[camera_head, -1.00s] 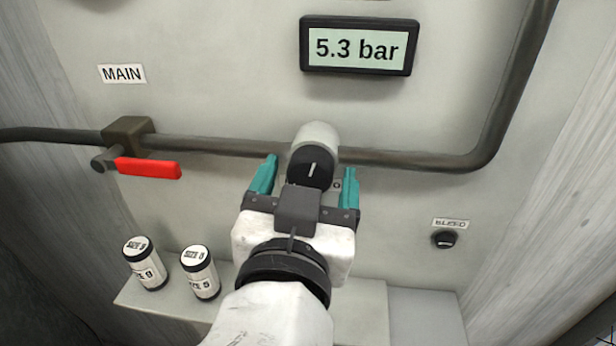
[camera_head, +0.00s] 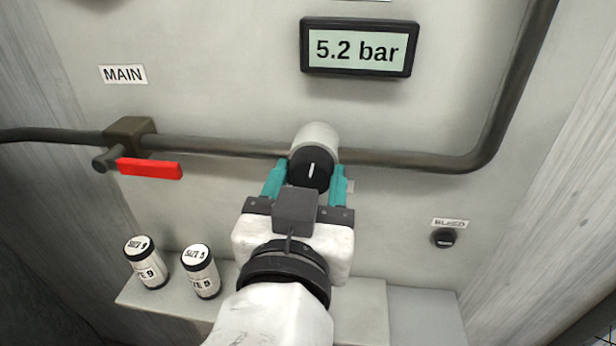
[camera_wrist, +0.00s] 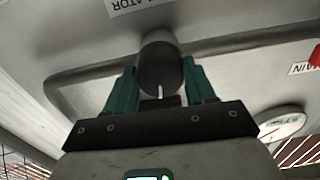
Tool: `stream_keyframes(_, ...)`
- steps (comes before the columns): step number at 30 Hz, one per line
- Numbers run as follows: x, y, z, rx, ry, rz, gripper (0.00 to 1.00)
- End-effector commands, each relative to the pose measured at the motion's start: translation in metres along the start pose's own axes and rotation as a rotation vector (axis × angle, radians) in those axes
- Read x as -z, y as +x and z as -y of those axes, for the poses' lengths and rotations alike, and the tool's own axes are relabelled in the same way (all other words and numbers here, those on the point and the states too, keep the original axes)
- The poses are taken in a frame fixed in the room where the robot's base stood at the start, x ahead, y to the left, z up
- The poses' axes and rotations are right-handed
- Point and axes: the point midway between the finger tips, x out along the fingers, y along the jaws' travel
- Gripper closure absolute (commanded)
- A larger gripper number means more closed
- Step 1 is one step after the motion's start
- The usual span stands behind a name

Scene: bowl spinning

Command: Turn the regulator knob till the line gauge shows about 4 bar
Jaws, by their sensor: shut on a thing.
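The black regulator knob (camera_head: 311,170), with a white pointer line, sits on a pale round body on the pipe in the head view. The line is close to upright. My gripper (camera_head: 307,180) has its teal fingers shut on the knob, one on each side. The wrist view also shows the knob (camera_wrist: 160,68) between the teal fingers (camera_wrist: 160,88). The line gauge (camera_head: 359,48) is a black-framed display above the knob and reads 5.2 bar.
A red valve lever (camera_head: 149,168) under the MAIN label (camera_head: 123,74) lies along the pipe at left. Two white canisters (camera_head: 146,262) (camera_head: 201,271) stand on a ledge (camera_head: 365,305). A black BLEED knob (camera_head: 444,238) is at right. A round dial (camera_wrist: 281,128) shows in the wrist view.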

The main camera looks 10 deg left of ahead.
Motion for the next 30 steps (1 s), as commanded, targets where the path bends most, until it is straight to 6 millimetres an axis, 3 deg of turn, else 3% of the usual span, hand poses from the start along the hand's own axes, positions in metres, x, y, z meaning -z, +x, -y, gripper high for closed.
stream_keyframes(21, 0.0021, 0.0002, -0.0002, -0.001, -0.590, 0.003, 0.76)
stream_keyframes(30, 0.0012, 0.0001, -0.0001, 0.000, -0.765, 0.002, 0.76)
